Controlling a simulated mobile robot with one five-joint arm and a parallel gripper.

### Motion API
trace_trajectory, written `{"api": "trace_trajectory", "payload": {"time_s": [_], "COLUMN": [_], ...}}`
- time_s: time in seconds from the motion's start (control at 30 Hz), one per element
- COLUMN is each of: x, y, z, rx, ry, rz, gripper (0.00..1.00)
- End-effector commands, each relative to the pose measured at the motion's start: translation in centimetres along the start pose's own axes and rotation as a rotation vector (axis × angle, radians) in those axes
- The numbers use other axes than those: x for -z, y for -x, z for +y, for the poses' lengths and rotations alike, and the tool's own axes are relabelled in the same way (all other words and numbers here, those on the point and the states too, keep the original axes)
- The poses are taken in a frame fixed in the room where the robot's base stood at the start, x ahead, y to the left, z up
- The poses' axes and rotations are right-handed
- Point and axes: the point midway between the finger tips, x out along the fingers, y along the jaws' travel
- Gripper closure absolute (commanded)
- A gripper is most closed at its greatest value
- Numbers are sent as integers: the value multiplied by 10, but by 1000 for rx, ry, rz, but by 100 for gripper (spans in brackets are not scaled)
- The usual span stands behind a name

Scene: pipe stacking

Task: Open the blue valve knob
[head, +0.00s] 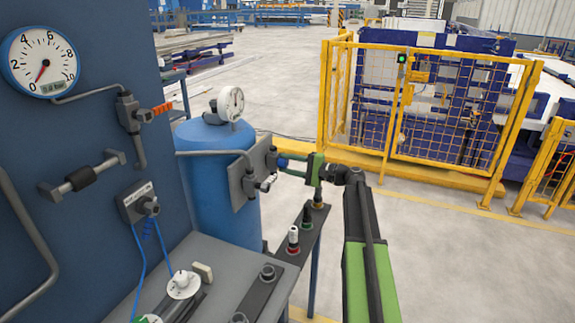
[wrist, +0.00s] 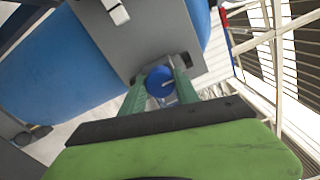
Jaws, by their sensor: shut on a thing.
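The blue valve knob (wrist: 160,82) is round and sits on a grey plate (wrist: 128,30) in the wrist view. In the head view the blue knob (head: 283,162) shows small beside the same plate (head: 250,182), partly covered by my gripper (head: 289,166). My gripper's green fingers (wrist: 159,85) lie on either side of the knob and are shut on it. The knob's far side is hidden. Its turn angle cannot be told.
A blue tank (head: 218,200) with a gauge (head: 230,103) stands behind the plate. A blue panel with a pressure gauge (head: 40,62) is left. A yellow fence (head: 430,110) stands beyond open floor.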

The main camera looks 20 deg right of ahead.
Motion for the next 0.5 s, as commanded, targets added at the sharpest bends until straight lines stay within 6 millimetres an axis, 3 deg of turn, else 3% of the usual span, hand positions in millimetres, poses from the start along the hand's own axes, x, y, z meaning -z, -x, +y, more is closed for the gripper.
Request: {"api": "trace_trajectory", "payload": {"time_s": [0.23, 0.27, 0.4, 0.5], "x": [0, 0, 0, 0], "y": [0, 0, 0, 0], "z": [1, 1, 0, 0], "rx": [-2, -2, -1, -1], "ry": [2, 2, 1, 0], "rz": [-1, -1, -1, 0], "gripper": [100, 59, 41, 41]}}
